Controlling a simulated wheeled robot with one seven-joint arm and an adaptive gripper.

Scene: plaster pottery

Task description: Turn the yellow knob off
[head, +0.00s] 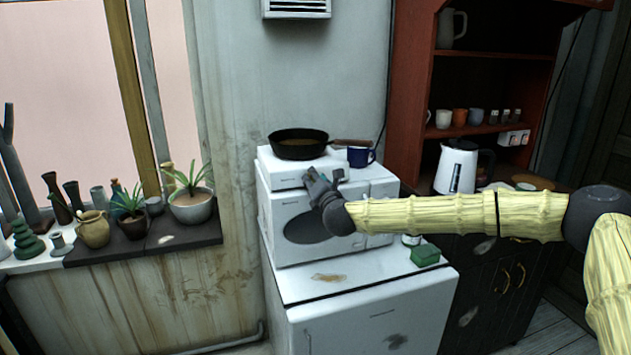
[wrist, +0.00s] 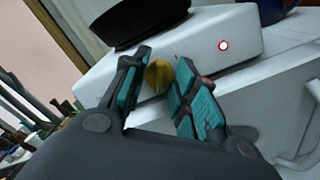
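The yellow knob (wrist: 159,76) is on the front of a white hot plate (wrist: 225,30), and shows between my fingertips in the wrist view. My gripper (wrist: 160,78) is open, with one teal-padded finger on each side of the knob. I cannot tell whether either pad touches it. A small red light (wrist: 223,45) shows on the hot plate to the right of the knob. In the head view my gripper (head: 333,178) is at the front of the hot plate (head: 290,166) and hides the knob.
A black frying pan (head: 298,146) sits on the hot plate, with a blue mug (head: 360,157) to its right. The hot plate stands on a white microwave (head: 280,228) on a white cabinet (head: 375,325). A white kettle (head: 455,168) stands at right. Potted plants (head: 191,208) line the windowsill.

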